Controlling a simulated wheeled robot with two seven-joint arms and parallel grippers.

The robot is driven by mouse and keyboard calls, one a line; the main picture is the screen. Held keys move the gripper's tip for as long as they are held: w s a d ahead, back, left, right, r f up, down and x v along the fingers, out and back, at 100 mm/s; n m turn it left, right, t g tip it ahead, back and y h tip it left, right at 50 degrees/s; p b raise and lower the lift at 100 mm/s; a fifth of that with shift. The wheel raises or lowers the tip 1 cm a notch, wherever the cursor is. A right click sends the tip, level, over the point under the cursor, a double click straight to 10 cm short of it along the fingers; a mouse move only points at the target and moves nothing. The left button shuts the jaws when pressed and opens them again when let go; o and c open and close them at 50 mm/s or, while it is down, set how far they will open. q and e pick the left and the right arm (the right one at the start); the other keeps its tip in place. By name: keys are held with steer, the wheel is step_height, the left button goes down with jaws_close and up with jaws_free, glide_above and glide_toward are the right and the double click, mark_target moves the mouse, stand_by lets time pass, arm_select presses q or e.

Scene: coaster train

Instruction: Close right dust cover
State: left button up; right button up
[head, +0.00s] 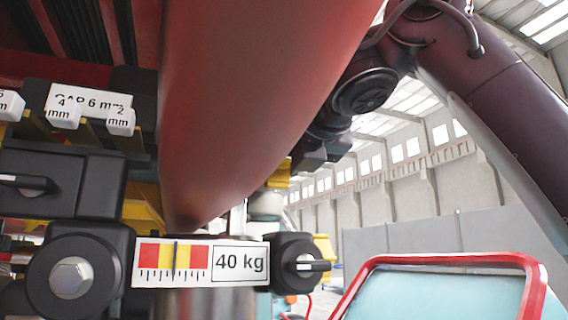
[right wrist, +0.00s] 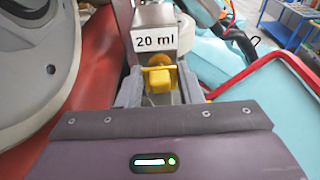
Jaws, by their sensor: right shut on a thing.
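My right gripper (right wrist: 160,82) is shut on a small yellow part (right wrist: 159,84) in the right wrist view, with a grey finger on each side of it. A metal block with a "20 ml" label (right wrist: 151,43) stands just beyond the fingers. I cannot tell whether the yellow part belongs to the right dust cover; no cover is clearly identifiable. In the head view my right arm comes in from the upper right, and its fingertips are hidden behind a large red rounded body (head: 250,90). My left gripper is not in view.
A "40 kg" gauge (head: 202,263) with black knobs sits low in the head view. A "GAP 6 mm" label (head: 88,100) hangs at the left. A red-framed pale blue panel (head: 440,290) is at the lower right. A blue workbench (right wrist: 283,22) stands farther off.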

steer(key=shift+w+g, duration=0.1)
steer(key=shift+g, duration=0.2)
stand_by(0.6)
steer(key=o, duration=0.7)
steer(key=shift+w+a, duration=0.1)
steer(key=shift+c, duration=0.2)
steer(key=b+v, duration=0.2)
steer(key=v, duration=0.5)
steer(key=shift+s+b, duration=0.25)
steer(key=shift+b, duration=0.15)
steer(key=shift+s+r, duration=0.15)
steer(key=shift+r, duration=0.05)
